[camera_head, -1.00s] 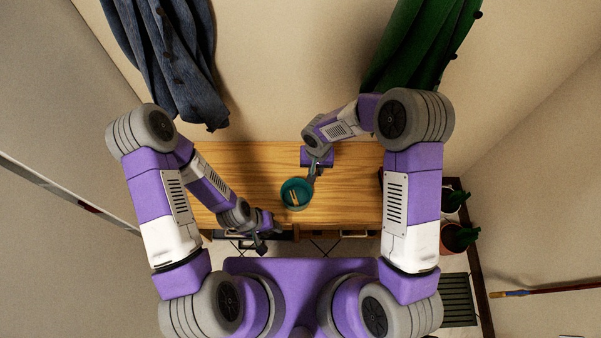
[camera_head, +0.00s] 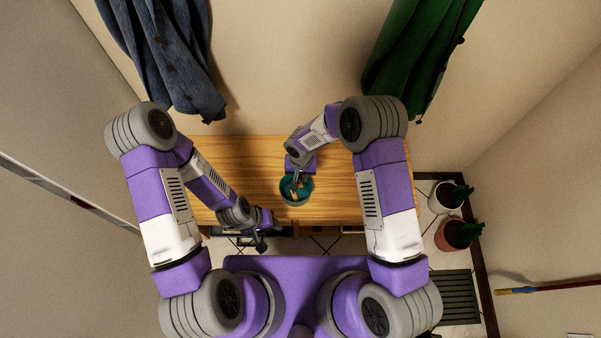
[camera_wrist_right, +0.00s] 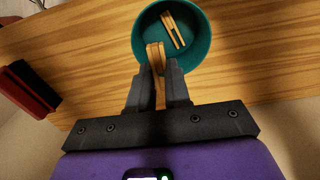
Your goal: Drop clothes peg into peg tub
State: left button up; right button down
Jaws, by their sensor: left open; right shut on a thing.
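The peg tub (camera_head: 309,196) is a round teal tub on the wooden table. It also shows at the top of the right wrist view (camera_wrist_right: 205,62). My right gripper (camera_head: 296,183) is at the tub in the head view. In the right wrist view, its dark fingers (camera_wrist_right: 158,80) are shut on a wooden clothes peg (camera_wrist_right: 155,54), whose tip overlaps the tub's near rim. I cannot tell the peg's height above the tub. My left gripper (camera_head: 262,243) is open and empty, off the table's front edge.
The wooden table (camera_head: 240,160) is mostly clear around the tub. A dark red and black object (camera_wrist_right: 28,88) lies at the left in the right wrist view. Blue (camera_head: 165,60) and green (camera_head: 415,50) cloths hang on the wall behind.

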jog(key=c, duration=1)
grip_release()
notch_tip(320, 180, up, 8)
jog(key=shift+f+p, duration=0.2)
jog(key=shift+p, duration=1.05)
jog(key=s+d+f+m+y+p, duration=0.1)
jog(key=s+d+f+y, duration=0.1)
jog(key=s+d, duration=0.3)
jog(key=s+d+f+m+y+p, duration=0.1)
jog(key=s+d, duration=0.3)
jog(key=s, duration=0.8)
jog(key=shift+d+f+t+y+p, duration=0.35)
jog(key=shift+f+y, duration=0.25)
jog(key=shift+f, duration=0.1)
